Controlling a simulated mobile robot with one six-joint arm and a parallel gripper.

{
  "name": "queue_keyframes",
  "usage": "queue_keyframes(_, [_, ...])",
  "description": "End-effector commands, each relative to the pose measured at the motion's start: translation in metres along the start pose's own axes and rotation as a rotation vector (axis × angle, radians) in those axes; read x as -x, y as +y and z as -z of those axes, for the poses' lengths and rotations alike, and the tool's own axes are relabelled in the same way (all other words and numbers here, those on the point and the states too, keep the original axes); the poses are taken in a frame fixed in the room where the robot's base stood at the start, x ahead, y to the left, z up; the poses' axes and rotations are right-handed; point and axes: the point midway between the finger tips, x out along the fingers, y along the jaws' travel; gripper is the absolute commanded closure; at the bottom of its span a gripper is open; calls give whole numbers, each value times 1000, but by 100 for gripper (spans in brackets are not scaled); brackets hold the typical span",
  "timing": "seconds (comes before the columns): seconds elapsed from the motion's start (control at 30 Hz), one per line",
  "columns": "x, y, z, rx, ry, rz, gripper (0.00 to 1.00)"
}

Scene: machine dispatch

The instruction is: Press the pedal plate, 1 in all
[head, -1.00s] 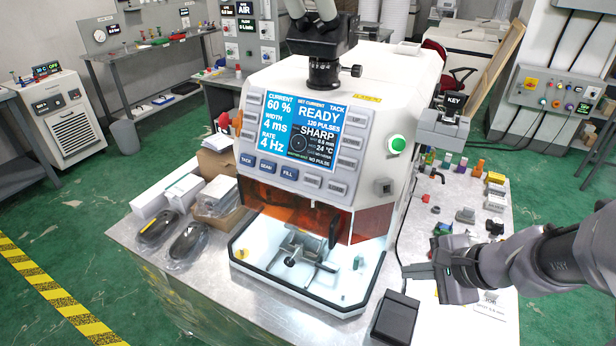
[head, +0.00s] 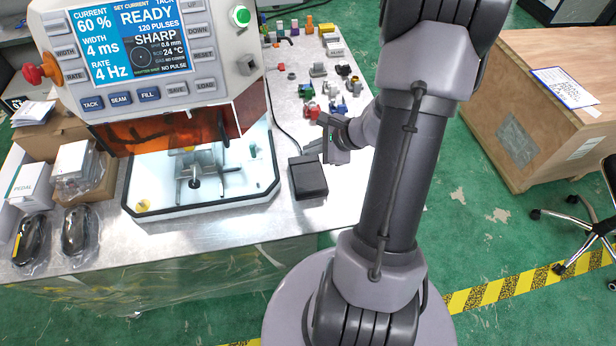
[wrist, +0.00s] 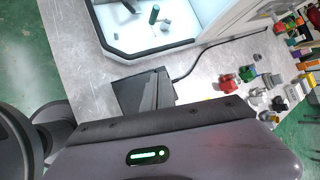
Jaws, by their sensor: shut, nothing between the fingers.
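The black pedal plate (head: 308,176) lies on the metal bench, just right of the welding machine's lit chamber. It also shows in the wrist view (wrist: 142,92), its lower part hidden behind my gripper's housing. My gripper (head: 328,148) is shut and empty, just up and right of the pedal in the head view. I cannot tell how high it is above the bench or whether it touches the pedal. The fingertips do not show clearly in the wrist view. The machine's screen (head: 130,45) reads READY, 120 PULSES and NO PULSE.
The lit chamber (head: 200,182) stands left of the pedal. A dark cable runs from the pedal along the machine. Small coloured parts (head: 335,92) lie behind my gripper. Boxes and two bagged black items (head: 80,230) sit at the bench's left. A wooden crate (head: 535,100) stands right.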

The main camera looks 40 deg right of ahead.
Motion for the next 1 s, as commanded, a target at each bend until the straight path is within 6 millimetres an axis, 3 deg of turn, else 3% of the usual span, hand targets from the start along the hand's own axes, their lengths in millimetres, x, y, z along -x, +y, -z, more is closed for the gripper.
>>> queue_keyframes(0.47, [-50, 36, 36, 1, 0, 0, 100])
queue_keyframes(1.0, [-51, 37, 37, 1, 0, 0, 100])
